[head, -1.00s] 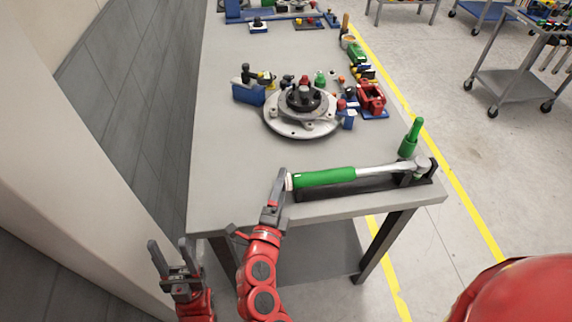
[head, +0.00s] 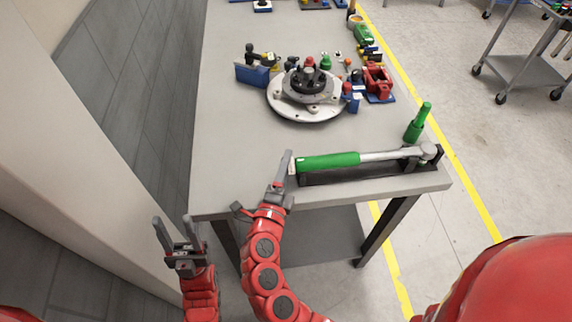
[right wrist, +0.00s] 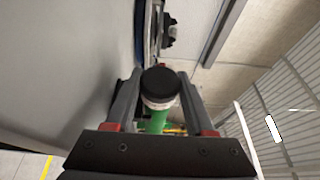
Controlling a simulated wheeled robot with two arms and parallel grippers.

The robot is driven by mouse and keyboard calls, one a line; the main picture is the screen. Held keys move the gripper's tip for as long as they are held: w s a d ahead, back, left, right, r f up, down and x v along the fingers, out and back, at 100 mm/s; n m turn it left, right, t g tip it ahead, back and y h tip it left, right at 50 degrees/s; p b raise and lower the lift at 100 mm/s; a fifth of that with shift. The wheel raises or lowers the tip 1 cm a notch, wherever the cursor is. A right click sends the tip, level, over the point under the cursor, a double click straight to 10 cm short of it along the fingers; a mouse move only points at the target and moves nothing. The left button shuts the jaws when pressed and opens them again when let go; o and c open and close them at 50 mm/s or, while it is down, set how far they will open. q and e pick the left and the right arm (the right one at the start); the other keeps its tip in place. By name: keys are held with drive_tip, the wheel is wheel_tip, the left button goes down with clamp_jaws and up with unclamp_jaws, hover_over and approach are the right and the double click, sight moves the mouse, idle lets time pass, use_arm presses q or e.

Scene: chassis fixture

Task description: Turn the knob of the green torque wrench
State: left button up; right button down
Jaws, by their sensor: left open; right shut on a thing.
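The green torque wrench (head: 330,161) lies in a black holder (head: 371,172) along the near edge of the table, its silver shaft and head to the right. Its knob, at the left end of the green handle, shows as a black cap (right wrist: 161,81) in the right wrist view. My right gripper (head: 287,166) is at that end; in the right wrist view its fingers (right wrist: 160,88) stand on both sides of the knob, shut on it. My left gripper (head: 178,238) is open and empty, left of the table and away from the wrench.
A green upright tool (head: 417,123) stands behind the wrench's head. A round metal fixture (head: 306,106) sits mid-table with small parts, a blue block (head: 252,75) and a red part (head: 378,80) around it. The table (head: 235,160) is clear at the near left. A wall runs along the left.

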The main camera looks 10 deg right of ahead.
drive_tip(key=b, duration=0.3)
drive_tip(key=shift+f+m+t, duration=0.3)
drive_tip(key=shift+f+t, duration=0.05)
drive_tip(key=shift+t, duration=0.05)
drive_tip(key=shift+r, duration=0.3)
drive_tip(key=shift+c, duration=1.2)
unclamp_jaws()
drive_tip(key=shift+r, duration=0.1)
